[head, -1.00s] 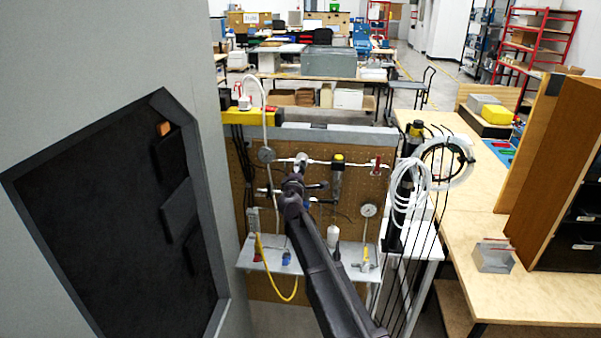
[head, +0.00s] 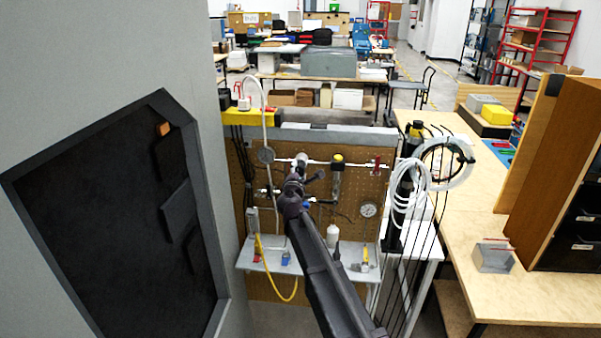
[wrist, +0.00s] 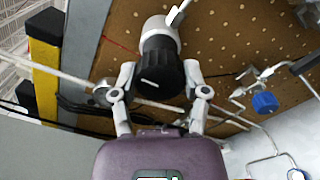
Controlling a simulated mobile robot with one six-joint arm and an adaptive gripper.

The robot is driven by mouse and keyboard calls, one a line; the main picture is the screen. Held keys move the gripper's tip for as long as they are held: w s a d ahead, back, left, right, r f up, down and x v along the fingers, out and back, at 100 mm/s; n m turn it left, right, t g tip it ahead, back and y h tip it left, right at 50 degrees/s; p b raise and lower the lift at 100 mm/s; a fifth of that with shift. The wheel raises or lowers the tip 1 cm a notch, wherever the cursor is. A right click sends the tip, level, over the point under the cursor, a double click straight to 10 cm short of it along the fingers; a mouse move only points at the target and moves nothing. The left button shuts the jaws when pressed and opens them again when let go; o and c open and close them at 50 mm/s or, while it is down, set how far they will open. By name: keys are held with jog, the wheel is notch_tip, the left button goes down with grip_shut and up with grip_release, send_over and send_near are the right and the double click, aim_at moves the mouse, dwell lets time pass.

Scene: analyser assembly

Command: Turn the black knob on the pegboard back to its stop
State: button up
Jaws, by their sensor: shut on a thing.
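The black knob (wrist: 160,72) shows in the wrist view below a white cylindrical body on the brown pegboard (wrist: 255,25). It has a ribbed side and a short white mark on its face. My gripper (wrist: 160,78) has one finger on each side of the knob and is shut on it. In the head view my gripper (head: 298,172) is at the pegboard (head: 237,200), in front of the white pipe line. My gripper and wrist hide the knob there.
A blue knob (wrist: 265,102) sits to the right in the wrist view. The head view shows a yellow-topped filter (head: 338,160), a red valve handle (head: 376,163) and a round gauge (head: 368,209) on the board. A grey shelf (head: 318,262) with a white bottle (head: 332,236) lies below.

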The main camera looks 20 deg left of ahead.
jog(key=o, duration=1.1)
jog(key=shift+w, duration=0.1)
jog(key=shift+o, duration=0.2)
jog(key=v, duration=1.2)
